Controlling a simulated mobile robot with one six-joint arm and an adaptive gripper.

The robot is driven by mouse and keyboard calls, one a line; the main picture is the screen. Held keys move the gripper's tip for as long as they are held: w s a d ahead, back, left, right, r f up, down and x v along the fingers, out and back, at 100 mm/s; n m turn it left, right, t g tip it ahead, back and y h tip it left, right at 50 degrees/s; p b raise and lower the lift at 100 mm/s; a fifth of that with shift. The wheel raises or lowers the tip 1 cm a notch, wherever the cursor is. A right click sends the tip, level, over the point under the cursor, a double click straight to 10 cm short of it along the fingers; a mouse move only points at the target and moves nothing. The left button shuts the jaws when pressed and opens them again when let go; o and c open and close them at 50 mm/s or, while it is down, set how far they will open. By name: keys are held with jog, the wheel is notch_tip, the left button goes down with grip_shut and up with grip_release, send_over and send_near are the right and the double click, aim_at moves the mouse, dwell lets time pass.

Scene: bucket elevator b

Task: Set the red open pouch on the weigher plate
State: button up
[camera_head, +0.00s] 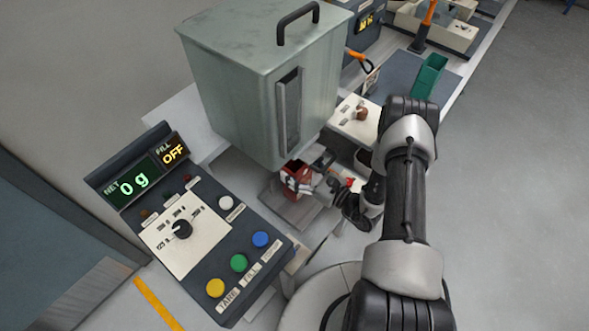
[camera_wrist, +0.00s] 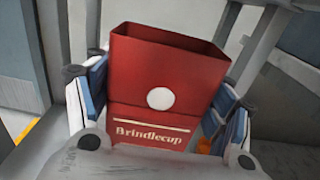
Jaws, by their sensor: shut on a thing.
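The red open pouch (camera_head: 296,172) is below the grey hopper in the head view. In the wrist view the pouch (camera_wrist: 165,75) stands mouth up, with a white round spot and the label "Brindlecup". My gripper (camera_wrist: 158,112) is shut on it, one blue-padded finger at each side. In the head view my gripper (camera_head: 311,184) reaches in from the right. The grey weigher plate (camera_head: 296,211) lies under the pouch. Whether the pouch's bottom touches the plate is hidden; the net display (camera_head: 133,184) reads 0 g.
The large grey hopper (camera_head: 243,85) hangs close above the pouch. A control panel (camera_head: 190,233) with a knob and yellow, green and blue buttons stands front left; its fill display reads OFF. The floor at right is clear.

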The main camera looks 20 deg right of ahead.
jog(key=shift+w+a+f+b, duration=0.5)
jog(key=shift+w+f, duration=0.05)
jog(key=shift+f, duration=0.25)
jog(key=shift+d, duration=0.1)
jog(key=shift+f, duration=0.15)
jog(key=o, duration=0.8)
jog(key=shift+s+d+r, duration=0.2)
jog(key=shift+s, duration=0.05)
jog(key=p+v, duration=0.3)
jog(key=v, duration=0.8)
jog(key=shift+s+d, duration=0.1)
jog(key=shift+s, duration=0.1)
